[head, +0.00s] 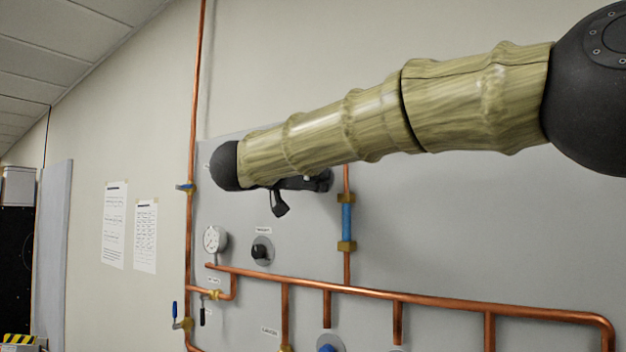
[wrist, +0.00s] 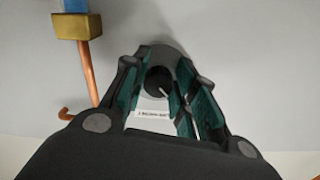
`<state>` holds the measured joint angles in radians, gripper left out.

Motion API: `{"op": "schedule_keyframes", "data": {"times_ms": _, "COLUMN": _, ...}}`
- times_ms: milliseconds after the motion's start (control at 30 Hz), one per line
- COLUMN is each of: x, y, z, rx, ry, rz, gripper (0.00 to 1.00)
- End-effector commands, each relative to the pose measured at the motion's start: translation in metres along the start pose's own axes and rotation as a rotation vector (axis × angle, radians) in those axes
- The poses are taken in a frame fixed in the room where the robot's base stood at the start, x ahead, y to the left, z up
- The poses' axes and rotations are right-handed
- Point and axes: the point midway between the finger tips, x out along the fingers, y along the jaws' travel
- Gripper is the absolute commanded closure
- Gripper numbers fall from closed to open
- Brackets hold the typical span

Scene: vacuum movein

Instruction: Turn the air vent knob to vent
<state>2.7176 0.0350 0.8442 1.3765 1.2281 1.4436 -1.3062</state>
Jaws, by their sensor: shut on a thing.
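A black knob (wrist: 157,79) with a white pointer line stands on a grey round plate on the panel. A white label (wrist: 153,115) shows at its edge in the wrist view, its text too small to read. My gripper (wrist: 163,84) has its green-padded fingers on either side of this knob and is shut on it. In the head view my arm hides the gripped knob, and only part of my gripper (head: 280,205) shows below the arm, against the panel. I cannot read which setting the pointer marks.
The grey panel (head: 450,225) carries a second black knob (head: 262,250), a white gauge (head: 215,239), a blue pipe section (head: 347,222) with brass fittings, and a long copper pipe (head: 400,296) below. Two paper sheets (head: 115,225) hang on the wall at left.

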Motion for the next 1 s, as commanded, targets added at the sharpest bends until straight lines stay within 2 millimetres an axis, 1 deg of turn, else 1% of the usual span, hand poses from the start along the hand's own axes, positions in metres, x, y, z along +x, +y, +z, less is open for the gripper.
{"op": "schedule_keyframes", "data": {"times_ms": 33, "x": -0.0011, "y": 0.0, "z": -0.0024, "rx": 0.002, "ry": 0.003, "rz": -0.001, "gripper": 0.96}}
{"op": "schedule_keyframes", "data": {"times_ms": 267, "x": -0.002, "y": 0.0, "z": -0.0022, "rx": 0.027, "ry": 0.004, "rz": -0.001, "gripper": 0.96}}
{"op": "schedule_keyframes", "data": {"times_ms": 467, "x": -0.0022, "y": 0.0003, "z": -0.001, "rx": 0.117, "ry": 0.005, "rz": -0.002, "gripper": 0.96}}
{"op": "schedule_keyframes", "data": {"times_ms": 667, "x": -0.0024, "y": 0.0005, "z": 0.0002, "rx": 0.275, "ry": 0.005, "rz": -0.002, "gripper": 0.96}}
{"op": "schedule_keyframes", "data": {"times_ms": 1000, "x": -0.0033, "y": -0.0001, "z": 0.0006, "rx": 0.597, "ry": 0.005, "rz": -0.003, "gripper": 0.96}}
